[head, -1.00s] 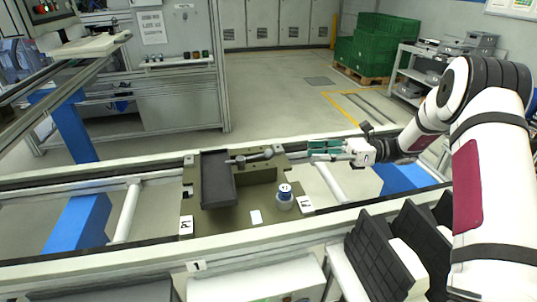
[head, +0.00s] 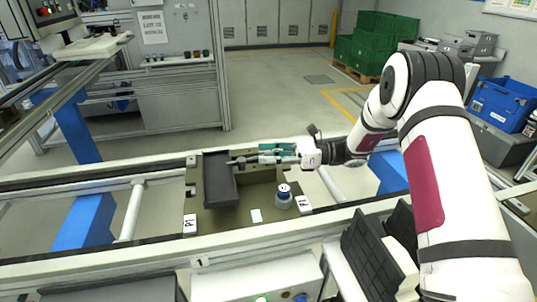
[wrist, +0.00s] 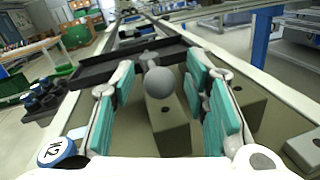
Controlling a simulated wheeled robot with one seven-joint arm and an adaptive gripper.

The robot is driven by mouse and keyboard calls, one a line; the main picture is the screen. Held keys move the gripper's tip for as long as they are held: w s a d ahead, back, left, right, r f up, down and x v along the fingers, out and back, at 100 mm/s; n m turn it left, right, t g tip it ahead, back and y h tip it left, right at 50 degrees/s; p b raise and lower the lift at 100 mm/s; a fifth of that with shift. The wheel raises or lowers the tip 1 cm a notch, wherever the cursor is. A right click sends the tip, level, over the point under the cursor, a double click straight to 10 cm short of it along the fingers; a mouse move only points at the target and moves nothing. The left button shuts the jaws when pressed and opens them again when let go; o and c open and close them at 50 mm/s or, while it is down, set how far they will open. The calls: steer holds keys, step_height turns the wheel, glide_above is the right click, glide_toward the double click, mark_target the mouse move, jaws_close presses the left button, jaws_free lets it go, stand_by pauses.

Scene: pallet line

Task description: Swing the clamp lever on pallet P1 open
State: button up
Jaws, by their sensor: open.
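Pallet P1 (head: 232,218) is an olive plate on the line, with white P1 labels. Its clamp lever (head: 238,161) runs from the dark block toward the right, and its grey ball knob (wrist: 162,83) shows in the wrist view. My gripper (head: 261,154) has teal finger pads and reaches in from the right over the pallet's far side. In the wrist view my gripper (wrist: 161,76) is open, with one finger on each side of the knob and visible gaps. The fingers partly hide the knob in the head view.
Pale rails (head: 150,248) border the line. Black bins (head: 372,252) stand in front at the right.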

steer(key=shift+a, duration=0.1)
jaws_close()
steer(key=shift+s, duration=0.1)
steer(key=s+m+t+p, duration=0.1)
steer(key=t+p, duration=0.1)
steer(key=s+m+t+p, duration=0.1)
steer(key=t+p, duration=0.1)
steer(key=shift+r+m, duration=0.2)
steer(key=shift+m, duration=0.1)
steer(key=m+t+p, duration=0.1)
steer(key=s+m+t+h+p, duration=0.1)
steer(key=t+p, duration=0.1)
steer(key=shift+s+t+h, duration=0.25)
steer(key=shift+t+h, duration=0.05)
steer(key=shift+s+f+m+t+h+p, duration=0.15)
steer(key=shift+m+t+h+p, duration=0.15)
steer(key=shift+m+t+p, duration=0.3)
steer(key=shift+a, duration=0.1)
